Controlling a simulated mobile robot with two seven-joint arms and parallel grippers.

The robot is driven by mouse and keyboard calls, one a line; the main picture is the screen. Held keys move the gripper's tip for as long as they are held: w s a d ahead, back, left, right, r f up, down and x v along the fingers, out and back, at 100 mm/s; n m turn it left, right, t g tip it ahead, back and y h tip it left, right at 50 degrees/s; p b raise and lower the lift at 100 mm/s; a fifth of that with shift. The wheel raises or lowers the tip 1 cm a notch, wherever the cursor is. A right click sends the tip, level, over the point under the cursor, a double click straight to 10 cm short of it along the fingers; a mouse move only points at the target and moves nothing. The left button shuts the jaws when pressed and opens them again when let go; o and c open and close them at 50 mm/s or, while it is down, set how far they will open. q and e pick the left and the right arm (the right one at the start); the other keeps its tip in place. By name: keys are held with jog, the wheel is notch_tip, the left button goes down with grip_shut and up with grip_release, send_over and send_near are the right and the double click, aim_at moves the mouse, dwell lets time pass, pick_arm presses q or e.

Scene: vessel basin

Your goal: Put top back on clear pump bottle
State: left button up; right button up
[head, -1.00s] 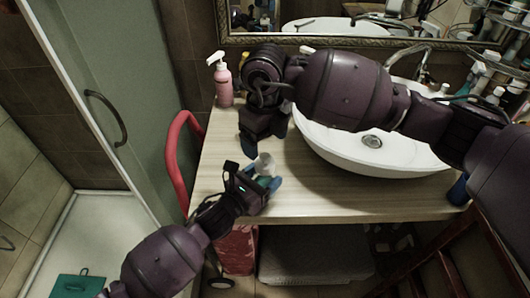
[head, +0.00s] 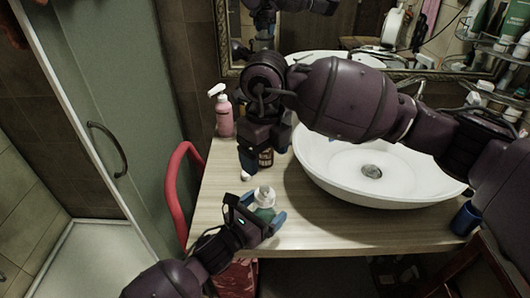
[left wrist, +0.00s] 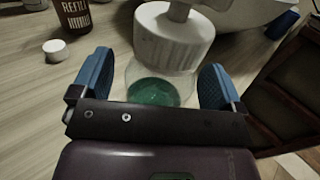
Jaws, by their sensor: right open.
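The clear pump bottle (head: 264,214) with green liquid is at the front left of the counter. Its white ribbed pump top (head: 265,194) is over the bottle's mouth; I cannot tell whether it is seated. My left gripper (head: 258,215) has its blue fingers on both sides of the bottle and looks shut on it. In the left wrist view the bottle (left wrist: 153,92) is between the fingers, with the pump top (left wrist: 172,38) above it. My right gripper (head: 252,160) is open behind the bottle, near a brown bottle (head: 266,158) and away from the pump top.
A small white cap (head: 245,176) lies on the counter (head: 330,226). The white basin (head: 318,172) is to the right. A pink pump bottle (head: 225,118) stands at the back left. A red curved rail (head: 172,190) is beside the counter's left edge. A blue cup (head: 466,217) is far right.

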pick_arm(q)
jog(key=v, duration=1.1)
pick_arm(e)
jog(key=shift+f, duration=0.25)
dwell(0.3)
